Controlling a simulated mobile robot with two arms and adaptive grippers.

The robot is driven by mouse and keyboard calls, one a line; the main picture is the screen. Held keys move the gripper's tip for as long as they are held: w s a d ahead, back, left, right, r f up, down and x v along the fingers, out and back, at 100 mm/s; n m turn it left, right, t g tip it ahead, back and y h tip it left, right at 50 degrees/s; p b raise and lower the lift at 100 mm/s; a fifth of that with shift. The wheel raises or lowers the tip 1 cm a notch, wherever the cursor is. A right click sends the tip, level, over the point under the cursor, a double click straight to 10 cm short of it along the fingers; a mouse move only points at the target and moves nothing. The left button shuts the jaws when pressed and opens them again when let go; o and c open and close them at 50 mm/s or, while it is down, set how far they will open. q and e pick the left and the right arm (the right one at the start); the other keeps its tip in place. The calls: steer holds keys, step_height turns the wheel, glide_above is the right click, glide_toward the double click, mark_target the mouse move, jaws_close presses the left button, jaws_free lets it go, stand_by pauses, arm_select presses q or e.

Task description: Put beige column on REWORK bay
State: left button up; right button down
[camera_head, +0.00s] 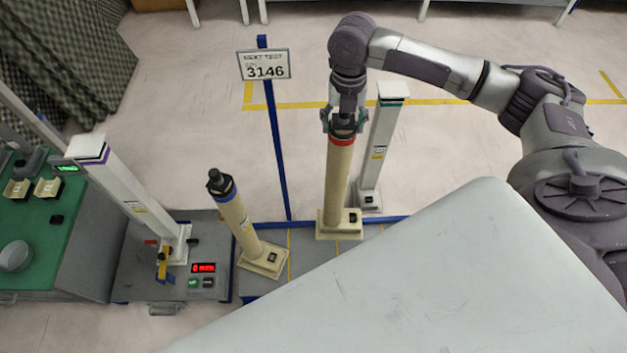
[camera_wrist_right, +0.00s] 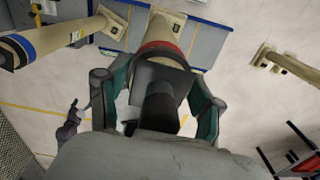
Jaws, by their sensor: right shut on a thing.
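A beige column with a red band (camera_head: 338,185) is upright in my right gripper (camera_head: 342,122), which is shut on its dark top. The right wrist view shows the green-padded fingers (camera_wrist_right: 155,100) on both sides of the dark top, with the red band (camera_wrist_right: 162,52) below. The column's square base appears over the grey platform with yellow lines; I cannot tell whether it touches. A second beige column, with a blue band (camera_head: 237,215), stands tilted in the picture on the left. No REWORK label is legible. My left gripper is not in view.
A white column with a teal band (camera_head: 380,140) stands just behind the held one. A white column with a purple band (camera_head: 130,190) stands on the scale (camera_head: 170,280) at left. A blue post bears a sign (camera_head: 264,65) reading 3146. A pale surface (camera_head: 440,270) fills the front right.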

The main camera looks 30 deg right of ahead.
steer(key=shift+w+n, duration=0.2)
steer(key=shift+n, duration=0.2)
steer(key=shift+a+f, duration=0.15)
steer(key=shift+a, duration=0.15)
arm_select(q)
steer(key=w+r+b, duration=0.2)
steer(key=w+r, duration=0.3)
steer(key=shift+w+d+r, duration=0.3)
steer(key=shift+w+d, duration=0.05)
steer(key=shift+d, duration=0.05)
arm_select(e)
steer(key=a+f, duration=1)
steer(key=shift+s+a+f, duration=0.2)
steer(key=shift+s+a, duration=0.1)
steer(key=shift+a, duration=0.1)
steer(key=shift+c, duration=0.9)
jaws_free()
steer(key=shift+s+f, duration=0.1)
steer(key=shift+f, duration=0.05)
arm_select(q)
steer(key=shift+b, duration=0.3)
